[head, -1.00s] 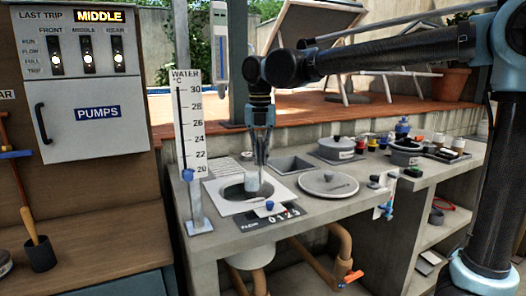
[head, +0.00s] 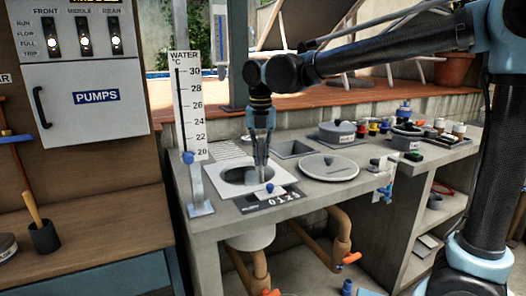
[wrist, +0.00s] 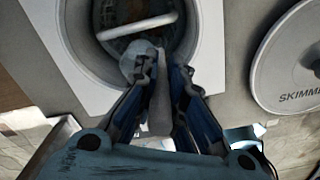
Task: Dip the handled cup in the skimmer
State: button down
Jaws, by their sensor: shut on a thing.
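The skimmer (head: 224,172) is a round opening in a white square plate on the concrete counter. My gripper (head: 262,178) points straight down at the right part of this opening, its fingertips about at rim level. In the wrist view my gripper (wrist: 160,68) is shut on a grey upright handle (wrist: 159,105). The pale, cloudy body of the handled cup (wrist: 136,62) shows just left of the fingertips, inside the opening. In the head view the cup is mostly hidden by the fingers and the rim. Whether it touches water is unclear.
A white curved bar (wrist: 138,26) crosses the opening close to the cup. The round skimmer lid (head: 328,167) lies to the right. A thermometer board (head: 187,105) stands on a post at left.

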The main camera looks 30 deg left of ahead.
jog(key=shift+f, duration=5.25)
jog(key=shift+f, duration=0.1)
jog(key=shift+r, duration=8.35)
